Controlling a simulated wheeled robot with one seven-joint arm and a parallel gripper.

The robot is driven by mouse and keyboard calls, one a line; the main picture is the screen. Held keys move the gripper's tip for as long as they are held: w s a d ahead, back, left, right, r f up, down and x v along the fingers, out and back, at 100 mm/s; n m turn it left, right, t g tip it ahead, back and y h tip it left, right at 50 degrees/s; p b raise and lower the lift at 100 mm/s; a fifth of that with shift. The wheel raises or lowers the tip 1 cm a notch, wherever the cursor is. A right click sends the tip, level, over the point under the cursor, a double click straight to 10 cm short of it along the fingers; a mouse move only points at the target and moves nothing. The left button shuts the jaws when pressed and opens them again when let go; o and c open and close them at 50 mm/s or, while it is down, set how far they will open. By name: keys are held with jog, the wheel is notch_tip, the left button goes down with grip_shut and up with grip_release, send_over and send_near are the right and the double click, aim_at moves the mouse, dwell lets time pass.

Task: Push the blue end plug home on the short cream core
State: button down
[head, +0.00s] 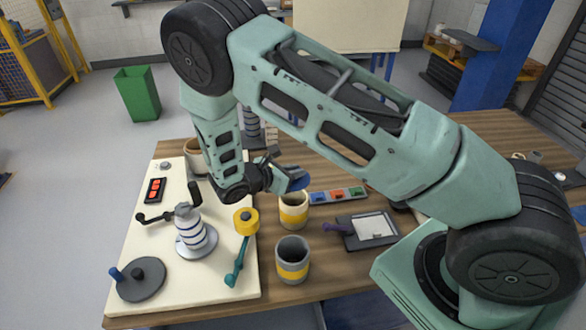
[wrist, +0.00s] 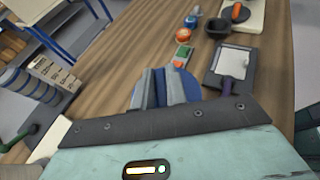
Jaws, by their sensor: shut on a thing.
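My gripper (head: 294,180) is shut on the blue end plug (head: 301,182), holding it tilted. The plug shows as a blue round edge behind the grey fingers in the wrist view (wrist: 191,80). A short cream core with a yellow band (head: 293,212) stands upright on the wooden table. The plug overlaps the core's far rim in the head view; I cannot tell whether they touch. The core does not show in the wrist view, where my gripper blocks the near table.
A grey core with a yellow band (head: 292,262) stands in front of the cream one. A cream board (head: 150,215) with a roller (head: 192,232) and cranks lies left. A tray of coloured pieces (head: 337,196) and a dark framed plate (head: 368,230) lie right.

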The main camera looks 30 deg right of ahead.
jog(key=shift+f+b, duration=1.95)
jog(key=shift+f, duration=1.1)
jog(key=shift+a+f+b, duration=0.1)
jog(key=shift+f+b, duration=0.3)
jog(key=shift+f, duration=0.05)
jog(key=c, duration=0.8)
grip_release()
jog(key=shift+o, duration=0.2)
jog(key=shift+r, duration=0.2)
jog(key=shift+r+p, duration=2.45)
jog(key=shift+r, duration=0.9)
